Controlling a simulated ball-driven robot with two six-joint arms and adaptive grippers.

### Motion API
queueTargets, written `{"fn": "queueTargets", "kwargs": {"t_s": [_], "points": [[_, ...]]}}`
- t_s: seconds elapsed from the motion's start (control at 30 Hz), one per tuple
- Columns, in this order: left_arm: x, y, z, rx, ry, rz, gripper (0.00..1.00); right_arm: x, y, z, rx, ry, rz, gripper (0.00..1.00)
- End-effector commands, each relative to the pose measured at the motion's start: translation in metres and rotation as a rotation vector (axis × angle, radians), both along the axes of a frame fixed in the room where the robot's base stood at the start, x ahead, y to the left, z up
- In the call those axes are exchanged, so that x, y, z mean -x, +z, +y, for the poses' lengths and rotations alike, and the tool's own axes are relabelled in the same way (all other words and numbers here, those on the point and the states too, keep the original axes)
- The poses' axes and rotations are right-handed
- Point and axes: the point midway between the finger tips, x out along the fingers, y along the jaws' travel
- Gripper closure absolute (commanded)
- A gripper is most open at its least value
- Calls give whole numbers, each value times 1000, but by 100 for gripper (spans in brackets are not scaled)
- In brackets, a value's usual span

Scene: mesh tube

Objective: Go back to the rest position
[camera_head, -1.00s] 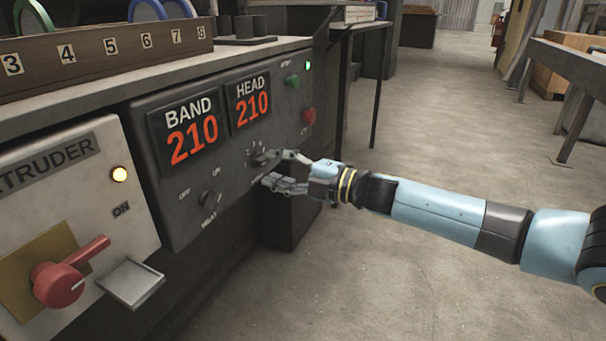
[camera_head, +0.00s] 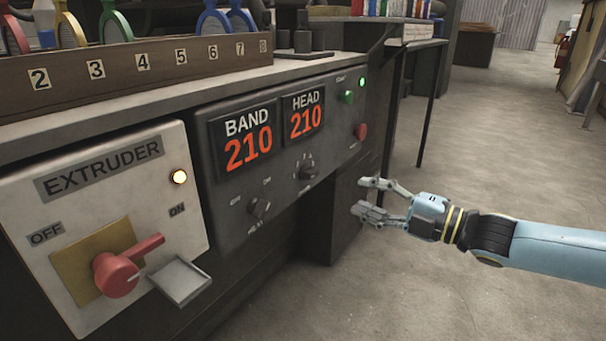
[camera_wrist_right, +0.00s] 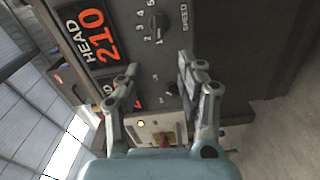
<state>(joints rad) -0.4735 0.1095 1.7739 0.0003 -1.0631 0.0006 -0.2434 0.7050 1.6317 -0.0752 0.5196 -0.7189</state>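My right gripper (camera_head: 368,198) is open and empty in the head view, in front of the dark control panel (camera_head: 328,143) and to the right of the speed knob (camera_head: 307,172). It is apart from the knob. The right wrist view shows its two fingers (camera_wrist_right: 157,95) spread, with nothing between them. The speed knob also shows in that view (camera_wrist_right: 158,22), beyond the fingers, with a numbered dial and the word SPEED. My left gripper is not in view.
The extruder panel (camera_head: 95,200) has a red switch handle (camera_head: 119,273) pointing toward ON and a lit yellow lamp (camera_head: 179,177). BAND and HEAD displays read 210. A heat knob (camera_head: 260,207) and green lamp (camera_head: 362,82) show. Open floor (camera_head: 480,150) lies right.

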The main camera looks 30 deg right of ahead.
Motion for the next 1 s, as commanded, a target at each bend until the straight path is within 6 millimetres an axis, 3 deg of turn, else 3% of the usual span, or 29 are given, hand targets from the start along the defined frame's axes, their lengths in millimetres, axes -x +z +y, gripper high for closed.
{"fn": "queueTargets", "kwargs": {"t_s": [0.2, 0.37, 0.47, 0.6, 0.7, 0.8, 1.0], "points": [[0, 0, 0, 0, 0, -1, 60, 3, -4, 1, -5, -2, 8, 62], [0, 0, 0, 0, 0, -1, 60, 34, -42, 26, -119, -74, 83, 62], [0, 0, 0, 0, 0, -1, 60, 60, -98, 40, -252, -242, 290, 62], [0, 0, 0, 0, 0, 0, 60, 118, -182, 58, -468, -535, 670, 62], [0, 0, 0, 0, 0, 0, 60, 163, -223, 73, -583, -721, 897, 62], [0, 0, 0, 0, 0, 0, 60, 201, -247, 85, -662, -874, 1069, 62], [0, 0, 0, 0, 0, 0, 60, 261, -269, 100, -744, -1127, 1311, 62]]}}
